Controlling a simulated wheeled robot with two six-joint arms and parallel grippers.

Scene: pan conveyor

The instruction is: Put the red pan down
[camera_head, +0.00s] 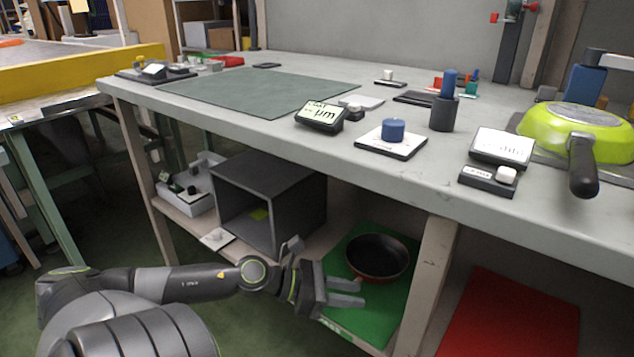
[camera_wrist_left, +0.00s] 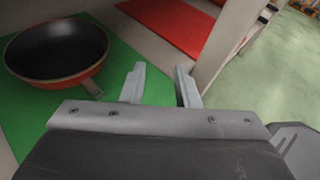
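The red pan (camera_head: 377,257) with a dark inside rests on a green mat (camera_head: 367,310) on the low shelf under the workbench. In the left wrist view the pan (camera_wrist_left: 57,52) lies at the upper left, and its short visible handle part points toward my fingers. My left gripper (camera_head: 354,292) is open and empty, just in front of the pan and apart from its body. In the left wrist view the two fingers (camera_wrist_left: 160,85) stand apart with nothing between them. My right gripper is in neither view.
A shelf post (camera_head: 425,285) stands right of the green mat, with a red mat (camera_head: 512,318) beyond it. A grey open box (camera_head: 272,205) stands left on the shelf. The workbench top (camera_head: 240,130) overhangs and carries a green pan (camera_head: 575,132) and several devices.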

